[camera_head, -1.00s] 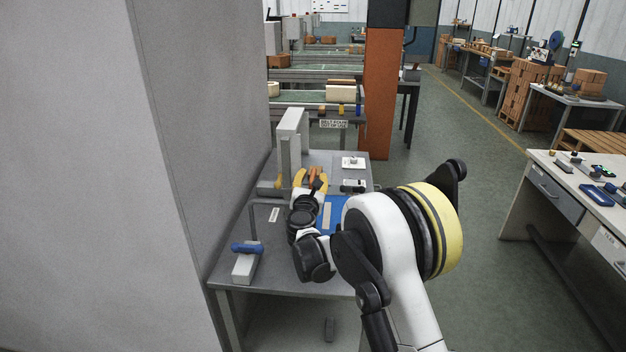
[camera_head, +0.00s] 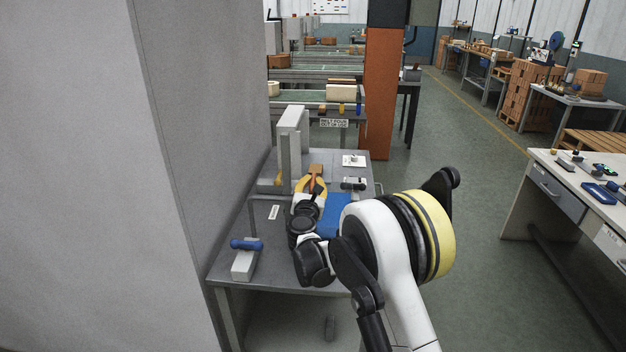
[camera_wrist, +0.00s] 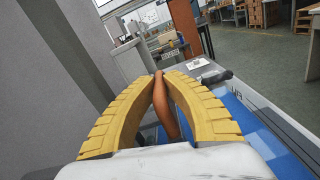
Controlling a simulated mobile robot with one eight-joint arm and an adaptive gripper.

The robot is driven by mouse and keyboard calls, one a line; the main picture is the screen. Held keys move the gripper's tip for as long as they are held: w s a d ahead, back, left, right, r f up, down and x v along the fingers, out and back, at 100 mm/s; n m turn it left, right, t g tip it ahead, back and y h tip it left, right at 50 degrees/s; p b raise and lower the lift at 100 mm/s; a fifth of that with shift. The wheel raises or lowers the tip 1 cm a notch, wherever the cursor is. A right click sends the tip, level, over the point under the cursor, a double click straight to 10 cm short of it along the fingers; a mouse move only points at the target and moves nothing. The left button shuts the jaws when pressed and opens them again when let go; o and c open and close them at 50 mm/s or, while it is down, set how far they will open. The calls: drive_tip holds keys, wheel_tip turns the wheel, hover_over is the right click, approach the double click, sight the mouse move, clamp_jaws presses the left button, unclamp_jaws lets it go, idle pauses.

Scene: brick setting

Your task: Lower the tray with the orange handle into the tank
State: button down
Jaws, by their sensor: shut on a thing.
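My gripper (camera_head: 313,187) reaches over the grey bench with its yellow fingers closed around an orange handle (camera_head: 316,170). In the wrist view, my gripper (camera_wrist: 160,82) has its fingertips meeting on the orange-brown handle (camera_wrist: 170,112), which runs between the fingers. The tray body under the handle is hidden by my gripper and arm. A blue flat-looking surface (camera_head: 336,215) lies beside and below my gripper; it also shows in the wrist view (camera_wrist: 262,150). I cannot tell whether it belongs to the tank, and no tank is clearly visible.
A tall grey upright stand (camera_head: 289,145) is on the bench behind my gripper. A grey block with a blue handle (camera_head: 244,260) sits at the front left. A small white plate (camera_head: 353,160) and a dark object (camera_head: 353,185) lie to the right. A grey wall (camera_head: 190,150) borders the left.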

drive_tip(key=c, duration=1.4)
unclamp_jaws()
drive_tip(key=shift+r, duration=0.1)
drive_tip(key=s, duration=1.2)
drive_tip(key=shift+a, duration=0.25)
